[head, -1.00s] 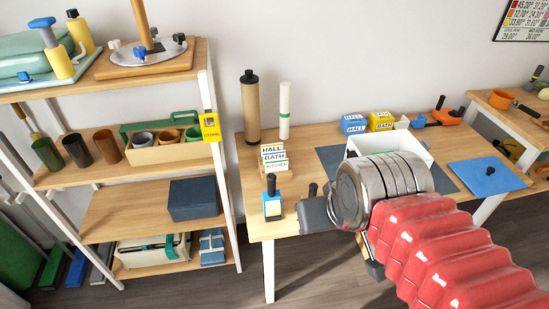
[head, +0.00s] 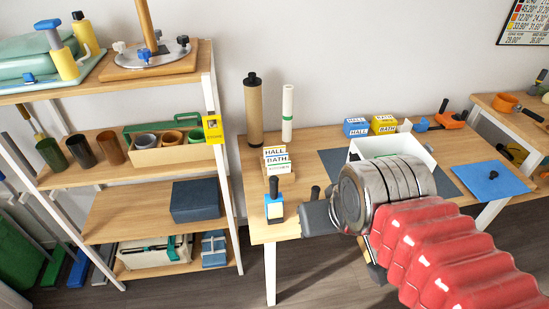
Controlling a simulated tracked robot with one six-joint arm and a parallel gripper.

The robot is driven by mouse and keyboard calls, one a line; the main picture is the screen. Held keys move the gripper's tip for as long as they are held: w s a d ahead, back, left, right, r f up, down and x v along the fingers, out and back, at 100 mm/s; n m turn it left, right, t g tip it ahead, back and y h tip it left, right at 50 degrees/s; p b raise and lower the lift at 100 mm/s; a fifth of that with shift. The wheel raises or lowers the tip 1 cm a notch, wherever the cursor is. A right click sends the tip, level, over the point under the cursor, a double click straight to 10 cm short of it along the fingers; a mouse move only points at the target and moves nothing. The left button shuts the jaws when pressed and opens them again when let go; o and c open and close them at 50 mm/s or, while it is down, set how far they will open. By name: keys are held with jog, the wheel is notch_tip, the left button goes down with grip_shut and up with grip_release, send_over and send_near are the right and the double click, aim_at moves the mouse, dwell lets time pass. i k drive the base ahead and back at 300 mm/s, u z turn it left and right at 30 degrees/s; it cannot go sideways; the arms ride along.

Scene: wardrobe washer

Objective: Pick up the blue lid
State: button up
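The blue lid (head: 474,184) is a flat square plate with a small black knob. It lies on the right part of the wooden table, with its right edge near the table's end. My gripper (head: 314,216) is a dark grey shape at the table's front left, well to the left of the lid. The steel wrist and red sleeve of my arm are between them in the picture. The gripper's fingers are not clear, so I cannot tell whether it is open or shut.
A white open box (head: 420,152) stands on a dark mat behind my wrist, partly hidden. Blue and yellow boxes (head: 383,125) stand at the back. A shelf rack (head: 130,214) stands left.

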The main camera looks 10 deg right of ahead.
aim_at(488, 181)
jog(key=z, duration=1.9)
